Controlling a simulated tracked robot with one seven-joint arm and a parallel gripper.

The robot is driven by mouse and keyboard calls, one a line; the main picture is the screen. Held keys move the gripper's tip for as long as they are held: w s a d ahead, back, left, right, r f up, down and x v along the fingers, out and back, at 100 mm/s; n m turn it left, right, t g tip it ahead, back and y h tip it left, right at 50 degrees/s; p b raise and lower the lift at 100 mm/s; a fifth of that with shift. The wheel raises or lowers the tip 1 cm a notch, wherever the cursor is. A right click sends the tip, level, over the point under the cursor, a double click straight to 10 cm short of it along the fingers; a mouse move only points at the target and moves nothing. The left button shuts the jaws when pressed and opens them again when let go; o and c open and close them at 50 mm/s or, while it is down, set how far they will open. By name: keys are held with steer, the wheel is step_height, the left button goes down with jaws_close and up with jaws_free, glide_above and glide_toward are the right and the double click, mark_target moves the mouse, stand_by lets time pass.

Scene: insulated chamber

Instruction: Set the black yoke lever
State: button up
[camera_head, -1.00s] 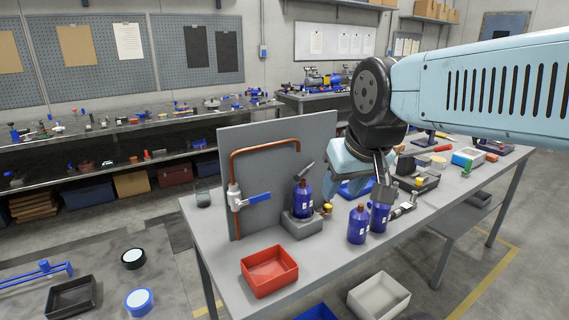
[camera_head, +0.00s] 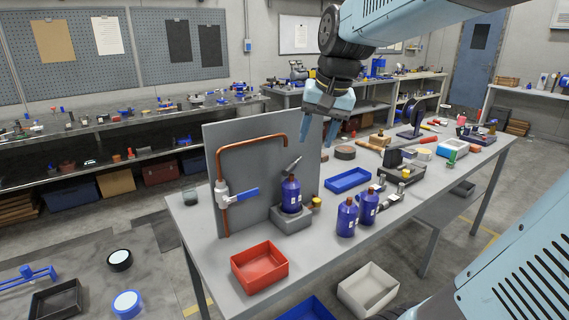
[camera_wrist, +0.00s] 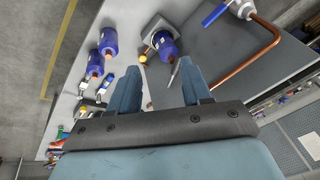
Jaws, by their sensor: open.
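A short dark grey lever (camera_head: 292,164) slants up in front of the grey panel (camera_head: 262,150), just above a blue bottle on a grey block. I cannot tell whether it is the black yoke lever. It also shows as a thin grey piece in the wrist view (camera_wrist: 174,73), seen between the fingers. My gripper (camera_head: 318,131) is open and empty, pointing down above the bench beside the panel's right edge, higher than the lever and apart from it. In the wrist view my gripper (camera_wrist: 160,78) shows two spread blue fingers.
The blue bottle (camera_head: 291,192) stands on its block (camera_head: 290,221), with a yellow knob (camera_head: 316,202) beside it. Two more blue bottles (camera_head: 346,220) stand to the right. A copper pipe (camera_head: 245,142) carries a blue-handled valve (camera_head: 244,195). A blue tray (camera_head: 348,180) and red bin (camera_head: 260,268) are nearby.

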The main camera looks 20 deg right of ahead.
mark_target(290, 166)
steer(key=w+d+f+m+g, duration=0.15)
steer(key=w+m, duration=0.25)
steer(key=w, duration=1.1)
steer(key=shift+g+y, duration=0.3)
steer(key=shift+g, duration=0.05)
steer(key=f, duration=0.4)
steer(key=w+a+f, duration=0.1)
steer(key=f, duration=0.4)
steer(key=a+f, duration=0.1)
steer(key=f, duration=0.3)
steer(key=shift+w+f, duration=0.15)
steer(key=shift+w, duration=0.15)
steer(key=shift+c, duration=0.3)
jaws_close()
